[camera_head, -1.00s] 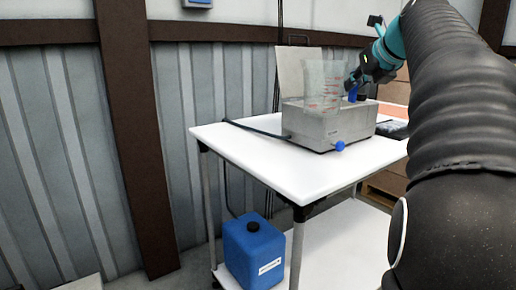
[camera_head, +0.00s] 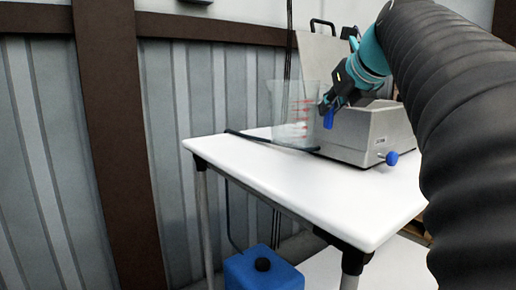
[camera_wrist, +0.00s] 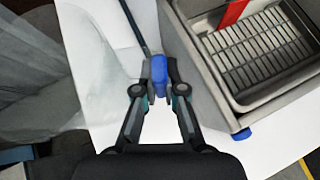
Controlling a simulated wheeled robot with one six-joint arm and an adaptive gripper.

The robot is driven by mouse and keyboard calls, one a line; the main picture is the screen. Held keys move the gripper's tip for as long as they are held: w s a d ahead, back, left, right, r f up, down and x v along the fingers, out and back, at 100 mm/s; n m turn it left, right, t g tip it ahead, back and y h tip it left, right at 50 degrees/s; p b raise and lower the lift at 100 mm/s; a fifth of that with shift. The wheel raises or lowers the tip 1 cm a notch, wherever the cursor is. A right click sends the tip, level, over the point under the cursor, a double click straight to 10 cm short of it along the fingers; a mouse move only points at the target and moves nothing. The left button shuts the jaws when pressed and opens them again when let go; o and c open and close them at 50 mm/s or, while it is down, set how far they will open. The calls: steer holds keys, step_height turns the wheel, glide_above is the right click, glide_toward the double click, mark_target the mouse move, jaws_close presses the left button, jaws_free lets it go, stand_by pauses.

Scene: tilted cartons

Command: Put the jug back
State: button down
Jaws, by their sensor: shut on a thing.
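The jug (camera_head: 290,105) is clear, with red marks on its side and a blue handle (camera_head: 328,118). My gripper (camera_head: 330,106) is shut on that handle. The jug looks upright, left of the grey metal bath (camera_head: 365,135) and over the back of the white table (camera_head: 290,175). I cannot tell whether its base touches the table. In the wrist view the blue handle (camera_wrist: 159,76) sits between my fingertips, and the see-through jug body (camera_wrist: 105,70) is to the left.
The bath is open, with a slotted rack (camera_wrist: 255,48) and a red item (camera_wrist: 232,12) in it. A black cable (camera_head: 262,140) crosses the table's back. A blue canister (camera_head: 262,272) stands below. The table's front left is clear.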

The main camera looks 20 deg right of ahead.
steer(key=shift+s+d+f+b, duration=0.15)
steer(key=shift+f+b, duration=0.25)
steer(key=shift+f, duration=1.05)
steer(key=shift+d+f+b, duration=0.1)
steer(key=shift+f+b, duration=0.3)
steer(key=shift+f, duration=1)
steer(key=shift+f, duration=0.15)
steer(key=c, duration=1.6)
jaws_free()
steer(key=shift+o, duration=0.2)
